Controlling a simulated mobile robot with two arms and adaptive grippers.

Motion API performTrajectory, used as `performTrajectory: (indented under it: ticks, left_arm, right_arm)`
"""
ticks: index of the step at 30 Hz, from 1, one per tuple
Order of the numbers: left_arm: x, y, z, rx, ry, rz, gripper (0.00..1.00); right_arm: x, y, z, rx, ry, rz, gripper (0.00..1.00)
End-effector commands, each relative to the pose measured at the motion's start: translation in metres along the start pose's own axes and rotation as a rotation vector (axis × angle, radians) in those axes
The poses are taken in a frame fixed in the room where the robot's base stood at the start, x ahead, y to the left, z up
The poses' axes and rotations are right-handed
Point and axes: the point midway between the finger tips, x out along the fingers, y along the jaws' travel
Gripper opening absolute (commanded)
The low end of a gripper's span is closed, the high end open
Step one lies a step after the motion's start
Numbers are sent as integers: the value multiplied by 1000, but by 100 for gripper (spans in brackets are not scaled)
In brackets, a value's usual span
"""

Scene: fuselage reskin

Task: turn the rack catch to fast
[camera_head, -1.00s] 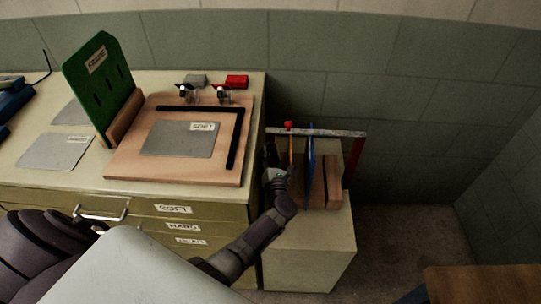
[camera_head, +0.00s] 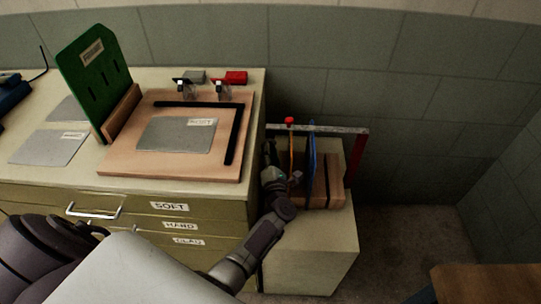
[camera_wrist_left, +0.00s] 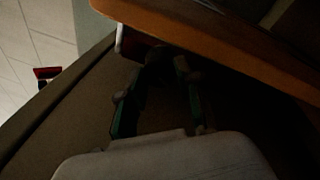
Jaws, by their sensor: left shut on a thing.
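The rack (camera_head: 335,190) is a slotted wooden block on a low cabinet right of the workbench. A blue panel (camera_head: 312,165) and a thin orange piece (camera_head: 291,147) stand upright in it. A red knob (camera_head: 289,121) shows at the top by a grey bar. My left gripper (camera_head: 285,178) is at the rack's front left, below the knob. It is shut on a small part there, seemingly the rack catch, which the fingers hide. In the left wrist view my fingers (camera_wrist_left: 162,75) reach under an orange-brown edge (camera_wrist_left: 215,35); their tips are dark. My right gripper is not in view.
The grey bar (camera_head: 335,129) spans the rack top to a red post (camera_head: 360,150). The workbench (camera_head: 60,180) at left carries a wooden board (camera_head: 120,165), a green upright plate (camera_head: 90,75) and grey sheets. Open floor (camera_head: 400,230) lies right of the cabinet.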

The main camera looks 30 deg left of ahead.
Motion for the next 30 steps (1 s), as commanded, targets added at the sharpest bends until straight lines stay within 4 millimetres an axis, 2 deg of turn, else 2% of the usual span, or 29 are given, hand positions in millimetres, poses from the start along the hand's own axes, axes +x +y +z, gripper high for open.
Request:
performTrajectory:
  ticks: [9, 24, 25, 27, 30]
  left_arm:
    - [0, -1, -1, 122, -21, 10, 0]
    - [0, 0, -1, 144, -25, 12, 0]
    - [0, 0, -1, 144, -25, 12, 36]
    - [0, 0, -1, 144, -25, 12, 44]
    - [0, 0, -1, 144, -25, 12, 44]
  right_arm:
    - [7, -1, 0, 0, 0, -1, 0]
    - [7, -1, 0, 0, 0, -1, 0]
    - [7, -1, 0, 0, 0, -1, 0]
    - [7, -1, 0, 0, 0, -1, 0]
    - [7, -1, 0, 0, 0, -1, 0]
